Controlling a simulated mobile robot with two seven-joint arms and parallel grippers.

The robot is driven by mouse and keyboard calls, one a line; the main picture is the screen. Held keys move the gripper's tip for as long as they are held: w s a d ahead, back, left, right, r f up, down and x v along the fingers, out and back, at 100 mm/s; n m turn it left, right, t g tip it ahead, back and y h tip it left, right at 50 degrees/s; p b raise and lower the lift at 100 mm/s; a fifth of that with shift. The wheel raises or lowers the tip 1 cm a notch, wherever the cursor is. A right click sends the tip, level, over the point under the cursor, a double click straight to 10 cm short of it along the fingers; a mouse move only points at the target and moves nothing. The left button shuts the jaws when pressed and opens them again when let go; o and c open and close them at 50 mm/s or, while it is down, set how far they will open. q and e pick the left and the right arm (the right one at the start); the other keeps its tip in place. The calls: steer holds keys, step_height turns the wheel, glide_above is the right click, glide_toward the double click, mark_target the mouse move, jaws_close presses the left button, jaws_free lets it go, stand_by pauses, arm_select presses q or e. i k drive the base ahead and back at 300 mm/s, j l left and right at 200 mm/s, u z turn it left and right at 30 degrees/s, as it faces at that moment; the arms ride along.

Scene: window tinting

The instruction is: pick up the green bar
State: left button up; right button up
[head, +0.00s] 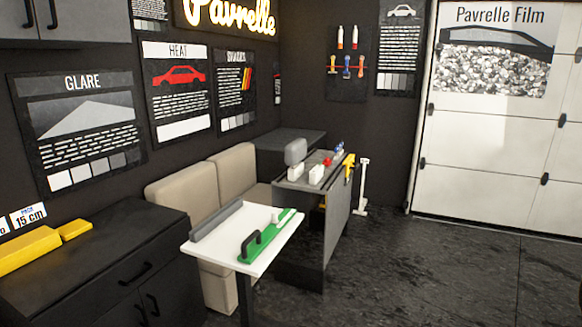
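The green bar (270,236) lies flat along the right side of a small white-topped table (222,254) in the middle of the head view. A black handle (250,246) stands up from its near end. A small white piece sits at or beside its far half; I cannot tell whether it is attached. Neither of my grippers is in view, and nothing is seen touching the bar.
A grey bar (215,221) lies along the table's left side. Beige seats (180,195) stand behind it. A dark cabinet (110,265) with yellow blocks (28,250) is at left. A cluttered grey counter (335,212) stands behind right. The right floor is clear.

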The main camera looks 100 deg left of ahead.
mark_target(249, 253)
steer(key=j+u, duration=0.1)
steer(key=u, duration=0.75)
steer(key=j+u, duration=0.1)
steer(key=u, duration=0.3)
steer(key=i+u, duration=0.1)
steer(key=u, duration=0.35)
steer(key=i+j+u, duration=0.15)
steer(key=i+u, duration=0.15)
steer(key=u, duration=0.15)
steer(key=i+j+u, duration=0.1)
steer(key=i+u, duration=0.2)
steer(key=u, duration=0.2)
steer(key=i+u, duration=0.3)
steer(key=u, duration=0.15)
steer(key=i+l+u, duration=0.5)
steer(key=i+l, duration=0.35)
steer(key=i, duration=0.15)
steer(key=i+l, duration=0.55)
steer(key=j+u, duration=0.15)
steer(key=u, duration=1.35)
